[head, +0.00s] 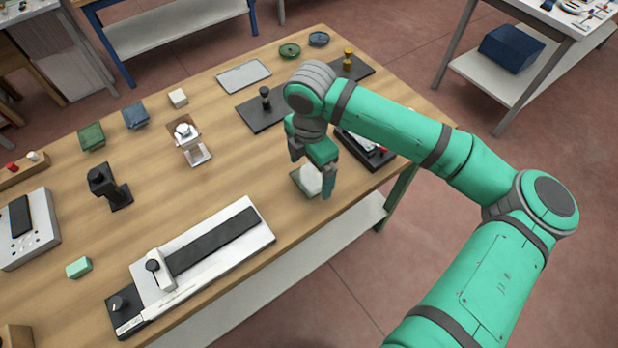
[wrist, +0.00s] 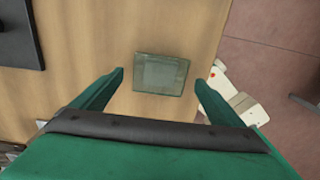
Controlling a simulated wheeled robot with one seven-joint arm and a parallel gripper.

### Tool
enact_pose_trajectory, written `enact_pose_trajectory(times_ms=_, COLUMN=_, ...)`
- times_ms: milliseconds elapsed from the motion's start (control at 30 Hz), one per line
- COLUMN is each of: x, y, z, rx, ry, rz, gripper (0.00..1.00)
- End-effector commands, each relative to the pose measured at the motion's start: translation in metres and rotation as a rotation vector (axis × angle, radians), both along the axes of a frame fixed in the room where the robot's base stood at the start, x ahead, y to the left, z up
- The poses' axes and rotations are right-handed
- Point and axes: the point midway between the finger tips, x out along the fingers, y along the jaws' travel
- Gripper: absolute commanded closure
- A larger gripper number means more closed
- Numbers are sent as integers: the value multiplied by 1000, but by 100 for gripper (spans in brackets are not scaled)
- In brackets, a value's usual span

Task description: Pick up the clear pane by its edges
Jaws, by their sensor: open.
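The clear pane (wrist: 161,74) is a small, greenish, see-through square lying flat on the wooden table in the wrist view. It lies between and beyond the two fingertips of my gripper (wrist: 160,79), slightly turned, with a gap on each side. In the head view the pane (head: 303,183) shows as a pale square with a dark green edge near the table's front right edge, partly hidden by a finger. My gripper (head: 311,177) is open, points down over it and holds nothing. How high the fingertips are above the table is hard to tell.
A black device (head: 364,151) sits close to the right of my gripper. A long white slide fixture (head: 222,240) stands to the left. A dark mat with a black knob (head: 262,110) and a grey tray (head: 243,76) lie behind. Bare wood surrounds the pane on its left.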

Motion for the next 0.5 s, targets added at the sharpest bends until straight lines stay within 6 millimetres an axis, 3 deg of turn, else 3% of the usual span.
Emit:
enact_pose_trajectory(times_ms=133, x=0, y=0, z=-9, rx=-1, ry=-1, rz=0, gripper=8)
enact_pose_trajectory(times_ms=500, x=0, y=0, z=-10, rx=0, ry=0, rz=0, gripper=8)
